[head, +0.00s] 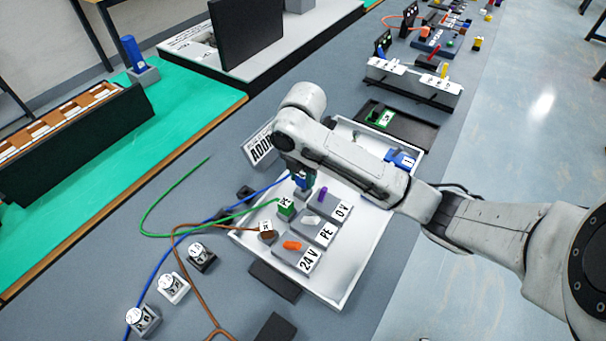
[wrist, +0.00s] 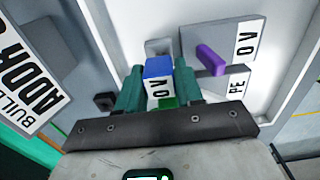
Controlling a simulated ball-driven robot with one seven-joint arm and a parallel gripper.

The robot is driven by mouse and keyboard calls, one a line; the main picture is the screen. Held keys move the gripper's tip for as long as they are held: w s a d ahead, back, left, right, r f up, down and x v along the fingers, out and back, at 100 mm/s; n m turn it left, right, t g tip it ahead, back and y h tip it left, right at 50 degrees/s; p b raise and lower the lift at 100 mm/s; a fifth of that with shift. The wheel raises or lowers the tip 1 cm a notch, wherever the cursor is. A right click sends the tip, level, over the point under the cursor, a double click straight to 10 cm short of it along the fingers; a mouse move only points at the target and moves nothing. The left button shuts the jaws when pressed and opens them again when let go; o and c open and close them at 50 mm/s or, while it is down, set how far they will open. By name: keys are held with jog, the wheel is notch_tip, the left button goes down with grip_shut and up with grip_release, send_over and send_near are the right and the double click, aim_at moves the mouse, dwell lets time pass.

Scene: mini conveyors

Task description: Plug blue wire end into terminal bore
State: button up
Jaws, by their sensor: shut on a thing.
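My gripper (wrist: 160,88) is shut on the blue wire end (wrist: 157,68), a blue block with a white "0V" label, held between two teal fingers. In the head view my gripper (head: 302,178) is over the far left part of the white tray, and the blue wire (head: 232,210) runs from it to the lower left. The 0V terminal (wrist: 235,42), grey with a purple lever (wrist: 211,60), is just right of the held end. A small grey block (wrist: 156,46) shows just beyond the end. The bore is hidden, and I cannot tell whether the end touches it.
The green wire end (head: 286,207) and the brown wire end (head: 267,231) stand at the PE and 24 V terminals, with white (head: 310,220) and orange (head: 292,245) levers. A tilted sign (head: 260,146) stands left of my gripper.

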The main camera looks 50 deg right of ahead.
aim_at(303, 174)
jog(key=shift+f+b, duration=1.05)
jog(key=shift+f, duration=0.3)
jog(key=o, duration=1.1)
notch_tip(303, 174, up, 11)
jog(key=p, duration=0.3)
dwell(0.3)
